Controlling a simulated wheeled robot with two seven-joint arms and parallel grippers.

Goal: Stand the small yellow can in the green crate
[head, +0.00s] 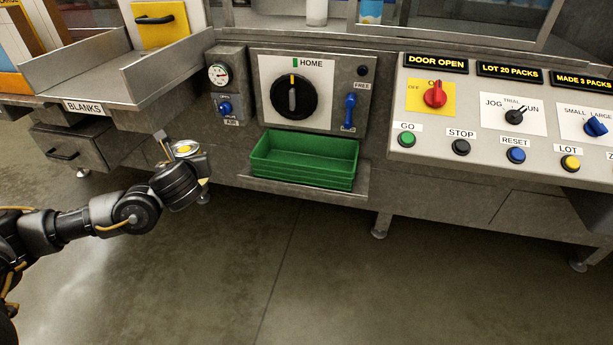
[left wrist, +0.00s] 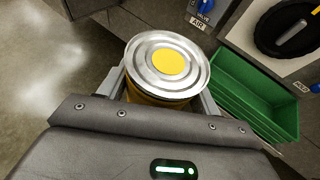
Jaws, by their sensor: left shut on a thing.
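The small yellow can (left wrist: 166,66) has a silver lid with a yellow disc and is upright in the left wrist view. My left gripper (head: 180,150) is shut on it, with one finger at each side of the can. In the head view the can's lid (head: 184,149) shows just above the gripper; its lower body is hidden. The green crate (head: 303,178) stands on a shelf on the machine's front, to the right of the can and apart from it. The crate (left wrist: 246,98) also shows at the right of the left wrist view and looks empty. My right gripper is out of view.
The crate's metal shelf (head: 290,190) juts out below the HOME dial (head: 294,97). The AIR knob (head: 225,108) and the blue FREE handle (head: 350,108) stick out above it. The BLANKS tray (head: 90,92) overhangs at left. The floor in front is clear.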

